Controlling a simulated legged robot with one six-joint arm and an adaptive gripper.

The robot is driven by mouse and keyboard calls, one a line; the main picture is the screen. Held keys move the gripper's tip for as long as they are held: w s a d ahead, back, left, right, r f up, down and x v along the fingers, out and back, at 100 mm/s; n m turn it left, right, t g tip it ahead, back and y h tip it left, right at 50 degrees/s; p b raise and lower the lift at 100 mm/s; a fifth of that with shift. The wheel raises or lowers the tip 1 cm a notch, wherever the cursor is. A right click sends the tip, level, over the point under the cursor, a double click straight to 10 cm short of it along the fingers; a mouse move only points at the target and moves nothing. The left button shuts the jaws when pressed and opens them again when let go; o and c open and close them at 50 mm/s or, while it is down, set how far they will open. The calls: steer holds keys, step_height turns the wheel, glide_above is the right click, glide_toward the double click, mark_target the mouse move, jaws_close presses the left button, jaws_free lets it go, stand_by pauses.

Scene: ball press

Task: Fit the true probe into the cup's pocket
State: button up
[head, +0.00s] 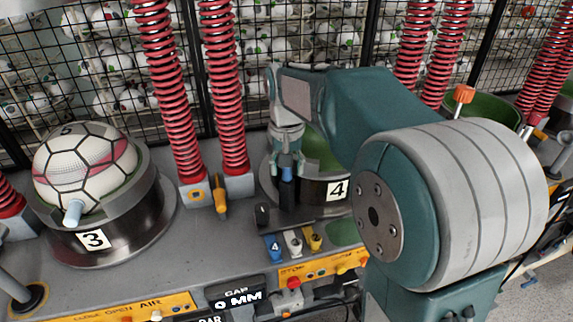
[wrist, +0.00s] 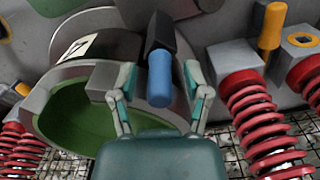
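A probe with a blue round handle (wrist: 160,80) and a dark block body (wrist: 165,32) stands at the front rim of cup 4 (head: 325,190). In the wrist view it lies over a gap in the cup's grey rim (wrist: 105,82); how deep it sits I cannot tell. It also shows in the head view as a dark blue upright piece (head: 287,192). My gripper (wrist: 160,70) is open, its fingers on either side of the blue handle with a visible gap. The cup's green inside is empty where it shows; my arm hides part of it.
Cup 3 (head: 153,200) at left holds a white ball (head: 82,165) and a pale blue probe (head: 73,212). Blue (head: 273,247), white (head: 293,242) and yellow (head: 313,238) tagged pieces sit in front of cup 4. Red springs (head: 222,80) stand behind, before a wire mesh.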

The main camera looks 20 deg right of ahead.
stand_by(0.3)
step_height(320, 180, up, 12)
steer(key=shift+w+f, duration=0.1)
stand_by(0.4)
steer(key=s+f+n+t, duration=0.1)
steer(key=s+f+t, duration=0.1)
steer(key=s, duration=0.5)
steer(key=s+f+n+t, duration=0.1)
steer(key=s+f, duration=0.4)
steer(key=s, duration=0.2)
steer(key=s+f+n+t, duration=0.1)
steer(key=s+f, duration=0.3)
steer(key=s, duration=0.4)
steer(key=shift+f+t, duration=0.25)
steer(key=shift+t, duration=0.55)
